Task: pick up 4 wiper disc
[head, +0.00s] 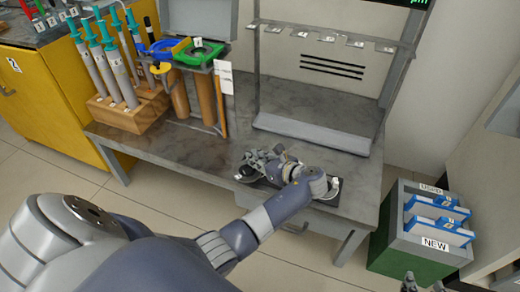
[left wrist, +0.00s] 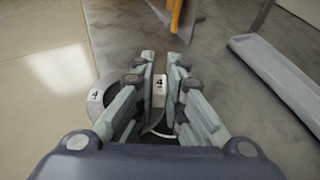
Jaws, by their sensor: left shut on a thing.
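My left gripper (head: 256,158) is over the front part of the grey bench, its fingers shut. In the left wrist view its fingers (left wrist: 164,75) close on a small upright white tab marked 4, which I take to be the wiper disc's (left wrist: 159,86). A thin pale curve shows below the tab, and the fingers hide the rest. A grey round piece with another 4 label (left wrist: 97,97) lies just left of the fingers. My right gripper (head: 423,284) shows only as two separated fingertips at the bottom edge, with nothing visible between them.
A wooden block (head: 128,115) with teal-topped syringes and a green-framed stand (head: 198,53) are at the bench's left. A grey rack (head: 318,135) stands at the back. A green bin (head: 378,243) labelled USED and NEW is at right.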

